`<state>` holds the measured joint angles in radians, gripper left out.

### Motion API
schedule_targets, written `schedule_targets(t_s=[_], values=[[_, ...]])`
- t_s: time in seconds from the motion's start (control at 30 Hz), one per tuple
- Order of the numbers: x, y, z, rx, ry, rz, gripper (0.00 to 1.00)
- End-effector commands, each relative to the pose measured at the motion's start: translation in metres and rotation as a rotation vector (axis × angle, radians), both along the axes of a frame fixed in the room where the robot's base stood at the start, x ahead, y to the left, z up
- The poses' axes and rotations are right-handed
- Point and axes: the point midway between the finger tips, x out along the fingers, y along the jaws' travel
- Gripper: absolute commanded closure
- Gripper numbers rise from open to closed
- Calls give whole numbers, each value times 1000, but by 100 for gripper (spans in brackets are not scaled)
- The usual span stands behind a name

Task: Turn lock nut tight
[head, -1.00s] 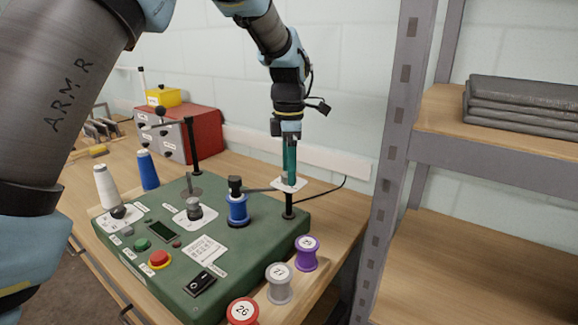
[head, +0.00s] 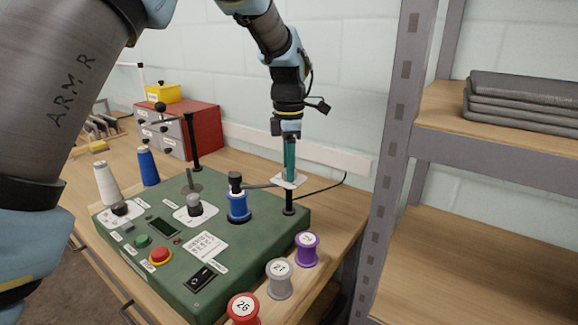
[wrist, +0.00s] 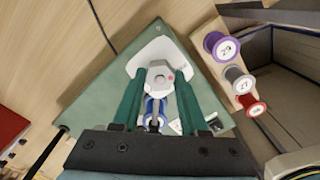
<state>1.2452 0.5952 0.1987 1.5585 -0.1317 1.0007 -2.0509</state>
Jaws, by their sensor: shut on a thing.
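The lock nut (wrist: 160,76) shows in the wrist view as a pale six-sided piece with a red dot, over a white plate (wrist: 161,47). My gripper (wrist: 159,82) has its two green fingers on either side of it and is shut on it. In the head view my gripper (head: 289,177) points straight down at the white plate (head: 291,182), above the black post at the back right corner of the green machine (head: 225,255). The fingers hide the nut in the head view.
A blue spool (head: 238,207) stands close to the left of my gripper. Numbered purple (head: 307,250), grey (head: 280,279) and red (head: 243,309) bobbins stand in front. A metal shelf upright (head: 392,150) rises on the right. A black cable runs on the table behind the post.

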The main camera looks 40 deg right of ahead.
Motion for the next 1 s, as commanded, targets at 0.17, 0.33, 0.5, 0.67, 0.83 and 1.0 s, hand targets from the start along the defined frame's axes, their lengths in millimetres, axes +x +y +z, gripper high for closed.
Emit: schedule_targets(t_s=[0.17, 0.33, 0.5, 0.67, 0.83, 1.0], values=[[0, 0, 0, 1, 1, 0, 100], [0, 0, 0, 1, 1, -12, 100], [0, 0, 1, 1, 1, -63, 100], [0, 0, 1, 1, 1, -162, 100], [0, 0, 1, 1, 1, -308, 100], [-1, -1, 1, 0, 1, -471, 100]])
